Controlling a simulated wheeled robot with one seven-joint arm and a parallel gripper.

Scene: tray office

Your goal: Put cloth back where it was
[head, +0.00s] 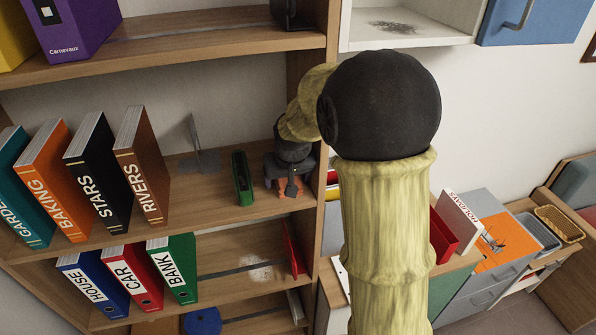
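I cannot pick out the cloth for sure in the head view. My gripper (290,180) is small and dark at the right end of the middle shelf (215,208). It points away from me, and my own arm partly hides it. Some orange shows around its fingers. I cannot tell whether that is part of the gripper or something held, nor whether the fingers are open or shut. A green narrow holder (242,178) stands just left of the gripper.
Binders (90,185) stand left on the middle shelf, with a grey bookend (199,150) beside them. The shelf below holds more binders (125,275), a pale smudge (260,272) and a red bookend (292,249). A dark smudge (393,27) marks the white cabinet. An orange mat (508,243) lies right.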

